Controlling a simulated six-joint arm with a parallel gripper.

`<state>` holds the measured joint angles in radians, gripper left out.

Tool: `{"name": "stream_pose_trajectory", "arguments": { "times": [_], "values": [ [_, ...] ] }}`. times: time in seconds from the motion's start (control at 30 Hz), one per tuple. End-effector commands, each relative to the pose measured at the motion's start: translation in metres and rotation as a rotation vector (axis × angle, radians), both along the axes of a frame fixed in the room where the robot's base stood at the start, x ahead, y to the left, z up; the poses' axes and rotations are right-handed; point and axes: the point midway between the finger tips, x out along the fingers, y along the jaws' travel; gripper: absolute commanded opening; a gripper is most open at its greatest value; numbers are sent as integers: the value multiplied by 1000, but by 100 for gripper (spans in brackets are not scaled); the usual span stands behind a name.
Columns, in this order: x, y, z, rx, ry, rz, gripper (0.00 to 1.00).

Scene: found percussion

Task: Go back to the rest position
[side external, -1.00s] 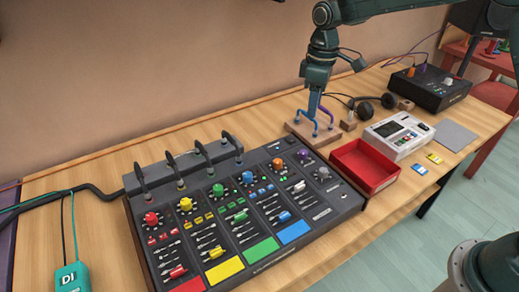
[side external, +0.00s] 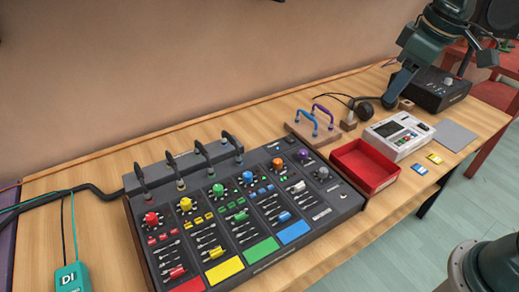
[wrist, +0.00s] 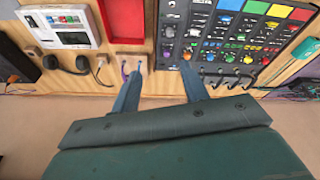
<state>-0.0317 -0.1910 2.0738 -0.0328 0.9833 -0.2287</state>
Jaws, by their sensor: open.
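My gripper (side external: 390,98) is raised at the right rear of the table in the side view, in front of the black box. In the wrist view my gripper (wrist: 158,75) shows two blue fingers spread apart with nothing between them. A wooden block (side external: 296,129) with a blue and a purple curved handle (side external: 322,109) stands on the table to the left of my gripper. The handles are apart from the fingers.
The mixer (side external: 250,215) with colored knobs fills the front left. A red tray (side external: 367,170), a white device (side external: 398,134), small cassettes (side external: 434,158), headphones (side external: 365,109) and a black box (side external: 440,90) stand to the right. A grey mat (side external: 453,136) is bare.

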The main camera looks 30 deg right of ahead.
Motion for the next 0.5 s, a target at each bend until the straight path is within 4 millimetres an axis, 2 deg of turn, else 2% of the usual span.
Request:
{"name": "stream_pose_trajectory", "arguments": {
  "times": [0.03, 0.23, 0.5],
  "values": [
    [-12, -2, 3, 5, -18, -20, 44],
    [-53, -7, 5, 24, -77, -97, 44],
    [-105, -12, -4, 54, -153, -197, 44]
  ]
}}
